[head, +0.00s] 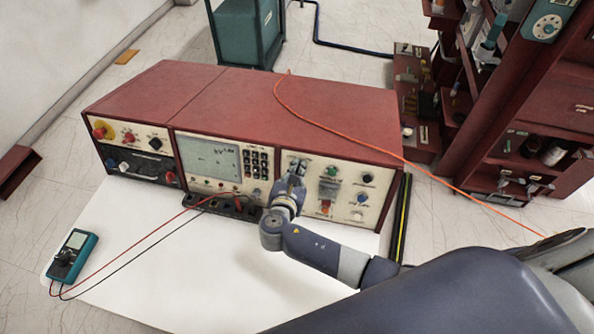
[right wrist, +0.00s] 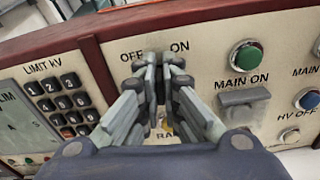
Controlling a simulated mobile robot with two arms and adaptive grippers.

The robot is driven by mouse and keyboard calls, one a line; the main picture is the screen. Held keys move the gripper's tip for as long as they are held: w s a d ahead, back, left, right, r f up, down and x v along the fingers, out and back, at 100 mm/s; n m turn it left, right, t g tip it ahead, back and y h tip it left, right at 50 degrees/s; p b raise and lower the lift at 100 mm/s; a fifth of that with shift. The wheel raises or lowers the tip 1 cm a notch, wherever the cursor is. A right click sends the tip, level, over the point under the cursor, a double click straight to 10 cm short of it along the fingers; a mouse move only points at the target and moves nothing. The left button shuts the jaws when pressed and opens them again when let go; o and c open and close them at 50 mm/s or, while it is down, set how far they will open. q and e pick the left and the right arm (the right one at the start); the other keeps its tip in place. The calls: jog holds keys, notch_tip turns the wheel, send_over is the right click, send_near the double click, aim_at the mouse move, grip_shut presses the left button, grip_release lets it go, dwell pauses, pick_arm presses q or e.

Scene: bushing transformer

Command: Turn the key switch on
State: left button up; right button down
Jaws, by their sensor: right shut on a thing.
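The transformer test console (head: 240,105) is a long red box with cream front panels, standing on a white table (head: 200,265). My right gripper (head: 297,172) is at the console's right panel. In the right wrist view its fingertips (right wrist: 162,62) are closed together between the OFF and ON labels, where the key switch is. The fingers hide the key itself, so which way it points cannot be told. My left gripper is not in view.
A green MAIN ON button (right wrist: 246,56) and a grey switch (right wrist: 244,98) are right of the gripper. A keypad (right wrist: 56,104) is left of it. A teal multimeter (head: 72,254) with red and black leads lies on the table. An orange cable (head: 360,143) crosses the console top.

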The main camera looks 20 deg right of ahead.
jog(key=m+b, duration=0.1)
jog(key=m, duration=0.2)
jog(key=shift+f+m, duration=0.15)
jog(key=shift+m, duration=0.15)
jog(key=shift+s+d+m+y+b, duration=0.1)
jog(key=shift+m+y+b, duration=0.2)
jog(key=shift+m+b, duration=1.2)
jog(key=shift+m, duration=0.4)
jog(key=c, duration=1.8)
grip_release()
jog(key=v, duration=1.2)
jog(key=shift+s, duration=0.15)
jog(key=shift+f, duration=0.1)
